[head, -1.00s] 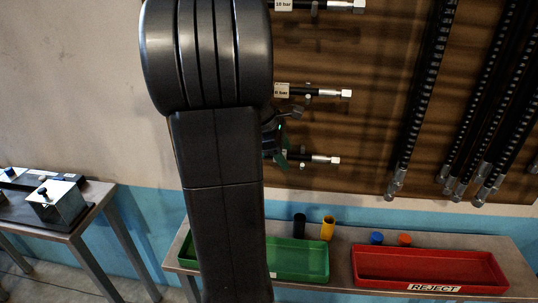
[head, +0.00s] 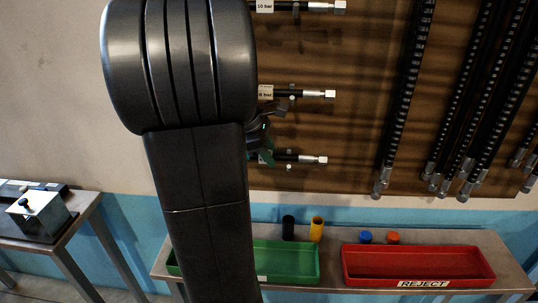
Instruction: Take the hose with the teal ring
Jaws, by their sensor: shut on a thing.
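Three short black horizontal pieces with silver ends and pegs stick out from behind my arm against the brown board: the top one (head: 318,6) labelled 10 bar, the middle one (head: 314,93) with a partly hidden bar label, and the lowest one (head: 306,159). My gripper (head: 266,156) is mostly hidden behind my arm. Its dark body and green parts show at the left end of the lowest piece, and it appears shut on that piece. Several long black ribbed hoses (head: 407,95) with metal ends hang at the right. I cannot make out a teal ring.
A bench below the board carries a green tray (head: 300,279) and a red REJECT tray (head: 490,272). Behind them stand a black cylinder (head: 288,227), a yellow one (head: 316,229), a blue cap (head: 365,237) and an orange cap (head: 393,237). Another table (head: 75,228) stands left.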

